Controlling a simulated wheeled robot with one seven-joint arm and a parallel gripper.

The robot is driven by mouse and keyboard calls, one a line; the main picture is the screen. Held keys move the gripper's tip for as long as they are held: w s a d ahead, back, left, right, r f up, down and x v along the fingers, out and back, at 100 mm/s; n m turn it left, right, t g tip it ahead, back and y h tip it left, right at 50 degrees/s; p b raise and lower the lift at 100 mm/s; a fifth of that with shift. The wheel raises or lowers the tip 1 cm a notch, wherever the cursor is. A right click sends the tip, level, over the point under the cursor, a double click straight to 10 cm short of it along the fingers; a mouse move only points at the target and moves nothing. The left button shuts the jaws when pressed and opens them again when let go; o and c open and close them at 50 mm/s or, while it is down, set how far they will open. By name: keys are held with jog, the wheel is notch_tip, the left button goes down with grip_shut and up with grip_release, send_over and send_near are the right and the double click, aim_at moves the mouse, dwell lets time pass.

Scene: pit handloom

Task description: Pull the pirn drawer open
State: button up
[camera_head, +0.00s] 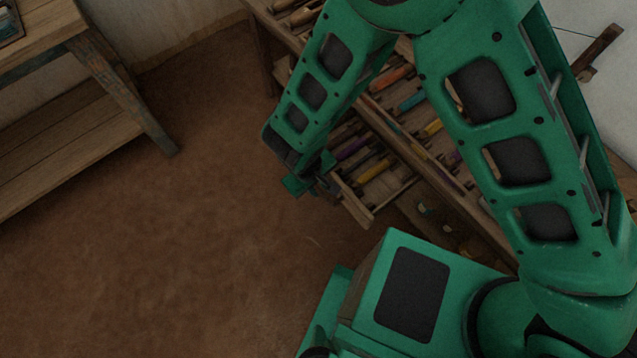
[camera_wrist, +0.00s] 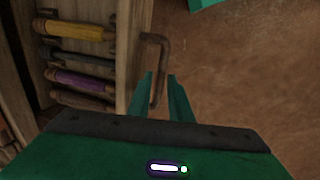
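The pirn drawer (camera_wrist: 133,62) is a wooden tray with pirns lying inside in a row. In the head view its front board (camera_head: 351,200) stands out from under the loom bench, so the drawer is at least partly open. A dark, rusty bar handle (camera_wrist: 163,52) sits on the outside of the front board. In the head view my gripper (camera_head: 318,183) is at the drawer front, and my arm hides part of the drawer and the handle.
Yellow (camera_wrist: 75,31) and purple (camera_wrist: 82,80) pirns lie in the drawer. More coloured pirns lie on the rack (camera_head: 410,102) above. A wooden bench (camera_head: 75,140) stands at the left. The brown earth floor (camera_head: 200,240) before the drawer is clear.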

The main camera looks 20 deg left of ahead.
notch_tip(320, 180, up, 11)
jog(key=s, duration=0.1)
jog(key=shift+s+a+f, duration=0.2)
jog(key=shift+s+a, duration=0.1)
jog(key=shift+a, duration=0.15)
dwell(0.4)
jog(key=w+d+r+m, duration=0.3)
jog(key=w+d+r, duration=0.5)
jog(key=w+d, duration=0.3)
jog(key=w+d+r+m+h, duration=0.1)
jog(key=w+d+r+m, duration=0.3)
jog(key=d, duration=0.5)
jog(key=w+d+r+m, duration=0.1)
jog(key=w+d+r, duration=0.35)
jog(key=d, duration=0.45)
jog(key=s+d+r+m+g, duration=0.15)
jog(key=d+r, duration=0.25)
jog(key=d, duration=0.5)
jog(key=s+d+r+m, duration=0.3)
jog(key=d+r, duration=0.1)
jog(key=d, duration=0.4)
jog(key=s+d+r+m+y, duration=0.1)
jog(key=s+d+r+m, duration=0.1)
jog(key=s+d, duration=0.3)
jog(key=s+d+r+m+y, duration=0.1)
jog(key=s+d+m, duration=0.3)
jog(key=s, duration=0.6)
jog(key=shift+s+d+r, duration=0.35)
jog(key=shift+s+d, duration=0.05)
jog(key=shift+d, duration=0.85)
